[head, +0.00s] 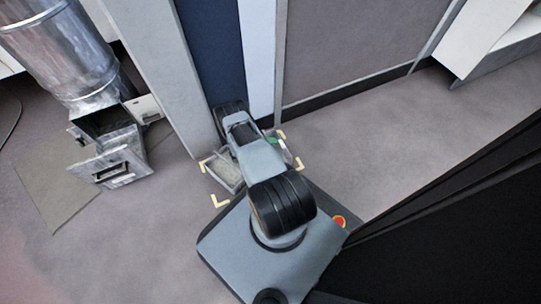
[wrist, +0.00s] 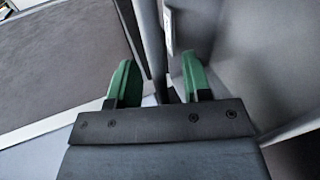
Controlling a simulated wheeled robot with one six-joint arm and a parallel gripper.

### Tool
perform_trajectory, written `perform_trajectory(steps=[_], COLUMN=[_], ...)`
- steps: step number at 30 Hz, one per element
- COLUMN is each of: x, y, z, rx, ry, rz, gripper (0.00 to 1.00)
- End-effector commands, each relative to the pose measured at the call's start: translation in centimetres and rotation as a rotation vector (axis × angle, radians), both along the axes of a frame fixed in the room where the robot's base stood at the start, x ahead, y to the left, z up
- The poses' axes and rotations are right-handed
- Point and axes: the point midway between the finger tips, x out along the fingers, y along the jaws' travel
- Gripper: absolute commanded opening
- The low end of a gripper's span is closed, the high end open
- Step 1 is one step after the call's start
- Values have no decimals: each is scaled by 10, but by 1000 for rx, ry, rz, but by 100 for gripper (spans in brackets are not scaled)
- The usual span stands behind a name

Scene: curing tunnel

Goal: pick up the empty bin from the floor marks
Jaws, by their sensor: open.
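The pale grey bin (head: 224,174) stands on the floor inside yellow corner marks (head: 220,202) in the head view. My arm crosses over its middle and hides much of it; its left part shows, with a speckled, light inside. A small green part of my gripper (head: 271,141) shows by the bin's right side. In the wrist view my gripper (wrist: 160,82) is open, its two green fingers apart. A thin upright grey edge runs between and beyond them, beside a large light grey surface at right. I cannot tell whether this is the bin or whether the fingers touch it.
A wall with grey, blue and white panels (head: 345,45) stands just behind the bin. A large black panel (head: 450,230) fills the lower right. Floor (head: 370,150) right of the marks is clear.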

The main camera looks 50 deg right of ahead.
Motion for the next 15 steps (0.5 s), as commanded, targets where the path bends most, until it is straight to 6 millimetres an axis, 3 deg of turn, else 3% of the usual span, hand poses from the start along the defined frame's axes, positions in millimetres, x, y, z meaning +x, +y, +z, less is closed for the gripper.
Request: perform_trajectory(steps=[4, 13, 15], x=[-5, -6, -5], y=[-12, -15, -14], z=[-6, -5, -5], rx=[0, 0, 0], ry=[0, 1, 1], rz=[-1, 1, 1], gripper=[45, 45, 39])
